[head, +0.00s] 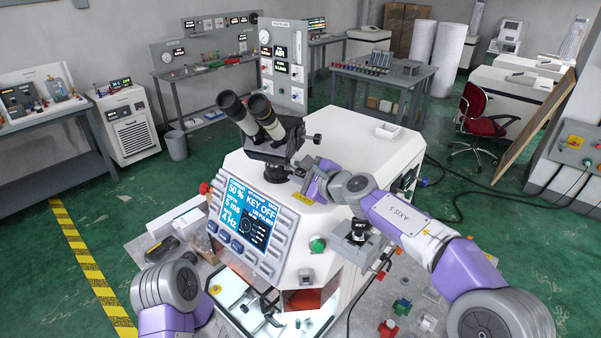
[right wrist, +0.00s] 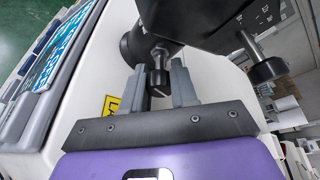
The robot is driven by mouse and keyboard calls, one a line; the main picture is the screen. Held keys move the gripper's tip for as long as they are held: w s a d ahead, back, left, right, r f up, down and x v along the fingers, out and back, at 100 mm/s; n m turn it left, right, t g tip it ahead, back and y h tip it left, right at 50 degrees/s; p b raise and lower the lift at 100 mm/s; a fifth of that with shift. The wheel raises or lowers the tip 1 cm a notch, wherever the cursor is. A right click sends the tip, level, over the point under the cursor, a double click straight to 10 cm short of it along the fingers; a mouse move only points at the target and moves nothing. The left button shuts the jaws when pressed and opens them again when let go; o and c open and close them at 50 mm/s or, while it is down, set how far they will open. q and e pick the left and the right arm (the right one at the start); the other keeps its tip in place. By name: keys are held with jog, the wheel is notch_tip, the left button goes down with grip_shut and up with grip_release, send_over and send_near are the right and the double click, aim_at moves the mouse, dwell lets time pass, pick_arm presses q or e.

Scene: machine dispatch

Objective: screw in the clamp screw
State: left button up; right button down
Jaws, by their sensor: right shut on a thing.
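The clamp screw (right wrist: 159,78) is a small dark knob on a short stem, just below the black microscope mount in the right wrist view. My right gripper (right wrist: 158,84) has a grey finger on each side of it and is shut on it. In the head view my right gripper (head: 299,172) reaches in from the right to the base of the microscope (head: 262,125); the screw is too small and covered to make out there. The white machine (head: 345,145) carries the microscope.
A second dark knob (right wrist: 266,69) on a metal shaft sticks out right of the gripper. The machine's screen panel (head: 247,218) is to the left. A joystick box (head: 357,233) stands under my right arm. Small loose parts lie at the lower right.

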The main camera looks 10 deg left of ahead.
jog(key=m+p, duration=0.1)
jog(key=p, duration=0.1)
jog(key=m+g+p, duration=0.1)
jog(key=shift+r+m+p, duration=0.2)
jog(key=shift+m+p, duration=0.1)
jog(key=shift+p, duration=0.05)
jog(key=shift+f+m+g+y+p, duration=0.2)
jog(key=shift+m+g+y+p, duration=0.5)
jog(key=shift+m+p, duration=0.55)
jog(key=c, duration=0.9)
grip_release()
jog(key=shift+w, duration=0.1)
jog(key=shift+o, duration=0.2)
jog(key=shift+b+v, duration=0.75)
jog(key=shift+v, duration=3.05)
